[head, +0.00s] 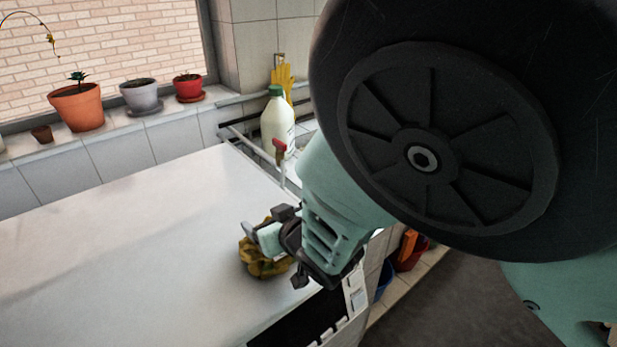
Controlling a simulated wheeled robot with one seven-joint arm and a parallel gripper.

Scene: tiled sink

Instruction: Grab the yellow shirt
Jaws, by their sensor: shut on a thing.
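The yellow shirt (258,267) is a small crumpled, dark-yellow bundle on the right front part of the white top. My gripper (262,243) is over it, reaching in from the right, and is shut on the shirt. The gripper and wrist hide the shirt's upper and right parts. I cannot tell whether the shirt is lifted or still touches the surface.
The white top (110,240) is clear to the left. A white bottle with a green cap (278,125) and yellow gloves (284,78) are behind. Flower pots (77,107) line the sill. Below right are a blue bucket (384,281) and a red container (411,256).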

